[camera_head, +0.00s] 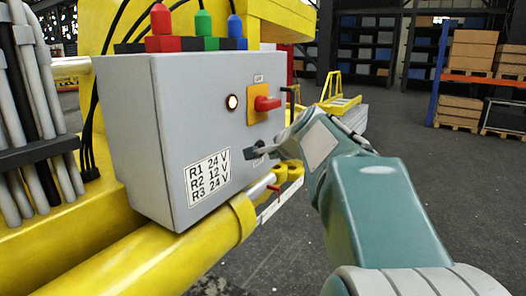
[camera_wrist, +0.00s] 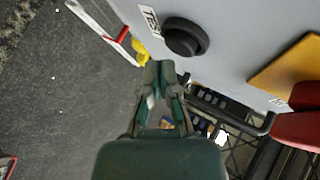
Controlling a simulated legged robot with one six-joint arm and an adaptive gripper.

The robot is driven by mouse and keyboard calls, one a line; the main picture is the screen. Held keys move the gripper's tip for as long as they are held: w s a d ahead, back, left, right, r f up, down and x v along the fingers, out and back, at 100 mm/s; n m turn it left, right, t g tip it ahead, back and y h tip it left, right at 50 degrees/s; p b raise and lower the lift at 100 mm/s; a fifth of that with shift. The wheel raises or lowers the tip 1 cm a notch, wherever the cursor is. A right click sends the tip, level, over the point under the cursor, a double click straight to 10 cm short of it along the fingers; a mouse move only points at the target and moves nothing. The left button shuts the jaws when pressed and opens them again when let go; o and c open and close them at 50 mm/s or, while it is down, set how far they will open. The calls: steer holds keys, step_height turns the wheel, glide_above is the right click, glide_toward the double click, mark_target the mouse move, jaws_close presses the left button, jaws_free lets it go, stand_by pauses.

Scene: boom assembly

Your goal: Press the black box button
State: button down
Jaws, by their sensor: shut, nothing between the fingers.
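The black round button (camera_head: 251,153) sits low on the right-hand face of the grey control box (camera_head: 150,130). In the wrist view the button (camera_wrist: 185,37) stands out from the grey panel beside a label reading TEST. My gripper (camera_head: 270,149) comes in from the right, close to the button. In the wrist view its fingertips (camera_wrist: 166,68) are together and empty, just below and left of the button. I cannot tell whether they touch it. The fingers partly cover the area around the button in the head view.
A red rotary switch (camera_head: 267,103) on a yellow plate and a lit round lamp (camera_head: 232,102) are above the button. Red, green and blue connectors (camera_head: 203,24) top the box. A yellow boom tube (camera_head: 170,262) runs below. Open floor (camera_head: 440,170) lies to the right.

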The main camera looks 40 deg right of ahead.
steer(key=shift+w+a, duration=0.1)
steer(key=shift+w, duration=0.25)
steer(key=shift+w+a, duration=0.2)
steer(key=shift+w, duration=0.25)
stand_by(0.9)
steer(key=shift+s, duration=0.15)
steer(key=shift+s+d, duration=0.3)
steer(key=shift+s, duration=0.4)
steer(key=s, duration=0.1)
steer(key=s+d, duration=0.1)
steer(key=s, duration=0.1)
steer(key=s+d, duration=0.1)
steer(key=shift+s, duration=0.35)
steer(key=shift+a, duration=0.1)
stand_by(0.7)
